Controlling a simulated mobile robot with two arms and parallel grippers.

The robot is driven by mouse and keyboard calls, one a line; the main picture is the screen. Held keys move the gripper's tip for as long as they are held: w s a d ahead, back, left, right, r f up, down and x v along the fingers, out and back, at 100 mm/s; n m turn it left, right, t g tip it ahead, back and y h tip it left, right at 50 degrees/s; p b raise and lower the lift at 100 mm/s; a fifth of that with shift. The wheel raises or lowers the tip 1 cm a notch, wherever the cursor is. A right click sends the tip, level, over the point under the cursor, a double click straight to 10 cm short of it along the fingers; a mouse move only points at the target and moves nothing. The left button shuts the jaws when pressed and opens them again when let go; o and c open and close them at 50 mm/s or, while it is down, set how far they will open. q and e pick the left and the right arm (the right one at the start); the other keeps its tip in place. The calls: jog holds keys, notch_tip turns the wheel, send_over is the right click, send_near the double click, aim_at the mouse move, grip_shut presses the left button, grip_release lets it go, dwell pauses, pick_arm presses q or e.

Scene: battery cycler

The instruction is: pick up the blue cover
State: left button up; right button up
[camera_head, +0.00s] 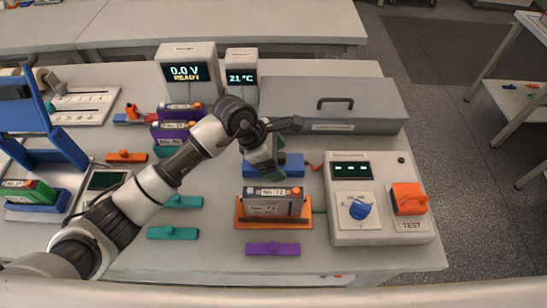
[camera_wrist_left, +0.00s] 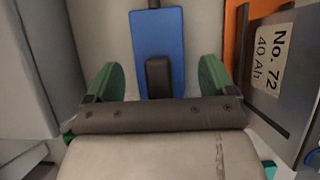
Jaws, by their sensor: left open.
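The blue cover (camera_head: 294,167) lies flat on the table in the head view, partly hidden by my left gripper (camera_head: 270,172). In the left wrist view, the blue cover (camera_wrist_left: 158,30) is a flat blue bar with a raised dark knob. My left gripper (camera_wrist_left: 158,80) is open there, one green finger pad on each side of the knob. Clear gaps show between knob and pads, and the gripper is empty. How high the fingertips are over the cover is hard to tell. My right gripper is not in view.
A grey case (camera_head: 340,105) lies behind, a test box (camera_head: 380,230) to the right. Teal covers (camera_head: 173,233) and a purple cover (camera_head: 273,249) lie nearby.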

pick_arm(q)
jog(key=shift+d+f, duration=0.15)
jog(key=shift+f, duration=0.15)
jog(key=c, duration=1.1)
jog(key=shift+r, duration=0.15)
